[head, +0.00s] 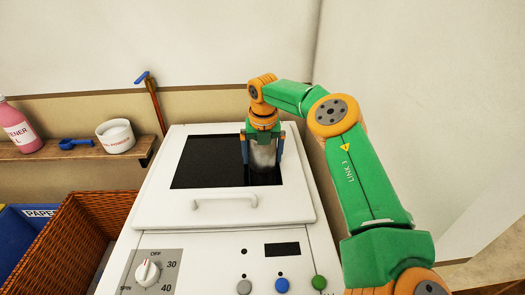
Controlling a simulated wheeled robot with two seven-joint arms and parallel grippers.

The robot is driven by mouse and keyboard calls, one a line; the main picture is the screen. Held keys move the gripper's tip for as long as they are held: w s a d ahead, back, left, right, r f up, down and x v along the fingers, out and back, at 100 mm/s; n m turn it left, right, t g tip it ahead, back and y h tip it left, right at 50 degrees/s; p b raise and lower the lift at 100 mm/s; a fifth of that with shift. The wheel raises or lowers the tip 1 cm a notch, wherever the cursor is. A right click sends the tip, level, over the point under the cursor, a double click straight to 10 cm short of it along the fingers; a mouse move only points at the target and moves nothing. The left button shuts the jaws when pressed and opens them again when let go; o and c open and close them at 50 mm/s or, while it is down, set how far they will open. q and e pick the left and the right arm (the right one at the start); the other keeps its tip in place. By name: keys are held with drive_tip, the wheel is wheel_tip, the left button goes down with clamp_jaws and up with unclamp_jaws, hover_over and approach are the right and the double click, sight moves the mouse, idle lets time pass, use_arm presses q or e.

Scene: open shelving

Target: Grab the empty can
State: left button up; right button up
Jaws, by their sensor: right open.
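A silver-grey can (263,155) stands on the dark window in the lid of the white washing machine (160,213), toward the window's right side. My right gripper (263,154) points down over the can, with one finger on each side of it. The jaws are open, and I cannot tell whether either finger touches the can. The can's top is hidden by the gripper. My left gripper is not in view.
A shelf (75,155) at the left holds a pink bottle (18,125), a blue scoop (77,144) and a white tub (116,136). A wicker basket (80,245) and a blue paper bin (25,235) stand left of the machine. A wall is close behind.

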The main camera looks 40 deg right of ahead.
drive_tip(key=shift+r, duration=0.15)
drive_tip(key=c, duration=1)
